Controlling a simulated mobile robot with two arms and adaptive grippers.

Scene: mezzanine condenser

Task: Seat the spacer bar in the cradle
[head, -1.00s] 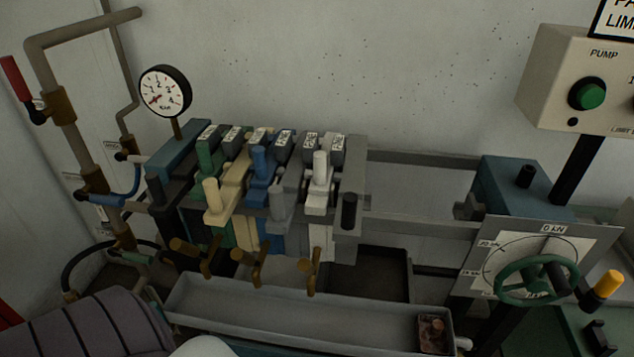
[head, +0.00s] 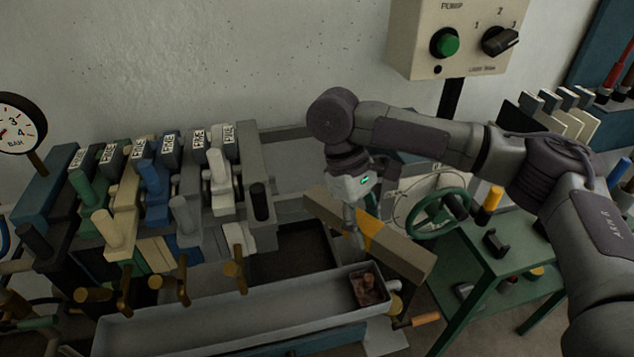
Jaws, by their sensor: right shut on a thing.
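The spacer bar (head: 400,253) is a long grey-brown bar with a yellow band near its middle. It slants from upper left to lower right in the head view. My right gripper (head: 358,217) is shut on it near the yellow band; its fingertips are partly hidden. The bar shows in front of the press rails, above the right end of the drip tray. A small dark notched block (head: 495,243) on the green table may be the cradle; I cannot tell for sure. My left gripper is not in view.
The press plates (head: 152,190) stand at left, with brass taps below. A long grey tray (head: 230,310) holds a rusty block (head: 368,287). A green handwheel (head: 438,213) is close behind the bar. The control box (head: 465,40) hangs above my right arm.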

